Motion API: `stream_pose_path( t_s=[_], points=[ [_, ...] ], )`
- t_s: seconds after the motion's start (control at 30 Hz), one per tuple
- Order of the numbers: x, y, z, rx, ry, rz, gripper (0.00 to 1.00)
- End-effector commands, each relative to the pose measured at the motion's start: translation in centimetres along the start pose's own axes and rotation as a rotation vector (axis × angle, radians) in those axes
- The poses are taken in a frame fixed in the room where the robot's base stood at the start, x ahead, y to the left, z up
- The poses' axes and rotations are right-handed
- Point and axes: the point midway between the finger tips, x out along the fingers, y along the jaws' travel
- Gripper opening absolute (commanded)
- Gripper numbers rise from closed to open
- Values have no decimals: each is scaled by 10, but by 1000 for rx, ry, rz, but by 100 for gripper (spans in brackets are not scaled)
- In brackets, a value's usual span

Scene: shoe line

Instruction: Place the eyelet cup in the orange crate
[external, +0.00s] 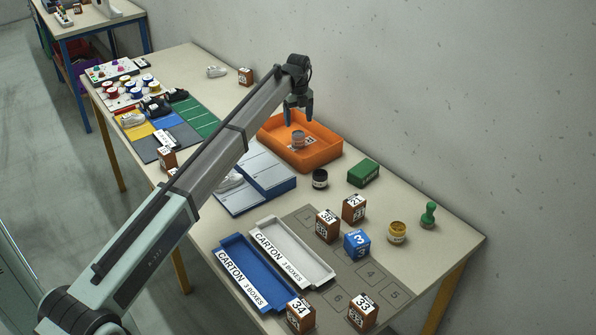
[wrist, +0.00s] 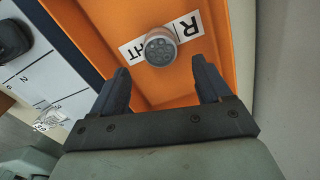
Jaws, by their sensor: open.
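The orange crate (external: 328,157) stands near the back edge of the table, against the wall side. A small grey cup with dark round marks on top, which looks like the eyelet cup (external: 298,139), is inside the crate. In the wrist view the cup (wrist: 160,47) is over a white lettered label on the crate's orange floor (wrist: 150,88). My gripper (external: 298,114) is above the crate, pointing down, with its fingers apart. In the wrist view nothing is between the fingertips (wrist: 162,76), and the cup shows beyond them.
A blue-edged tray with pale panels (external: 262,178) lies beside the crate. A dark jar (external: 320,179) and a green block (external: 363,173) stand near its front right. Numbered boxes and blue (external: 262,273) and white (external: 292,253) carton trays fill the near table end.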

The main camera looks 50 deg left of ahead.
Motion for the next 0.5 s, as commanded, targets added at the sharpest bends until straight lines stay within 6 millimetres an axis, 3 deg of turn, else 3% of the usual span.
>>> stream_pose_path(
  t_s=[0.2, 0.5],
  points=[
    [-32, -1, 0, 0, -1, -1, 77],
    [-46, 0, 0, 0, 1, 1, 77]
  ],
)
